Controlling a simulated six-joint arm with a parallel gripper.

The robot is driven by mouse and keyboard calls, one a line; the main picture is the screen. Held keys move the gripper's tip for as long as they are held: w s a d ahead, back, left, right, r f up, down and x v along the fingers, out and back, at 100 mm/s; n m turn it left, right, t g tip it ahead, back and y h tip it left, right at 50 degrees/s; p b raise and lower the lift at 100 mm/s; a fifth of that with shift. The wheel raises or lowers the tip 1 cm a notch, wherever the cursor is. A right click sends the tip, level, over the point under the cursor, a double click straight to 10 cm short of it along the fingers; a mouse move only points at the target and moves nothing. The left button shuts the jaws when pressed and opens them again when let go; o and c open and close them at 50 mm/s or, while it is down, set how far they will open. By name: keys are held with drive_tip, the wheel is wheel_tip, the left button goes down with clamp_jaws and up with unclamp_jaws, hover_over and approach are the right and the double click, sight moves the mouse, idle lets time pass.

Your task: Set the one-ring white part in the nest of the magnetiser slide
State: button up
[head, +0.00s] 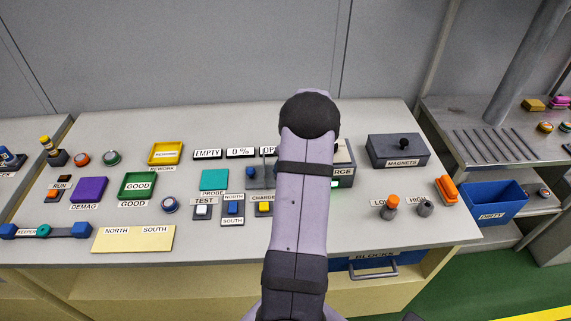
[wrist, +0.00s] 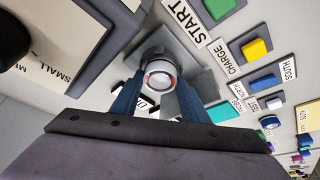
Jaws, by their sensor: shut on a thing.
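In the wrist view, a round white part (wrist: 159,77) with a reddish ring on its face sits between the two blue fingers of my gripper (wrist: 158,88). My gripper is shut on it. A grey metal piece (wrist: 184,62), possibly the magnetiser slide, lies right by the part. The nest cannot be made out, and I cannot tell whether the part touches it. In the head view my arm hides the gripper, the part and the slide. Only the edge of the magnetiser box (head: 344,172) shows right of my arm.
A dark-edged box with a cream label (wrist: 68,40) stands close on the left in the wrist view. The yellow charge button (head: 264,207) and teal probe pad (head: 215,180) are left of my arm.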

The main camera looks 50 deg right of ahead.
drive_tip(key=shift+f, duration=0.15)
drive_tip(key=o, duration=1.4)
drive_tip(key=shift+b+v, duration=1.1)
drive_tip(key=shift+v, duration=2.65)
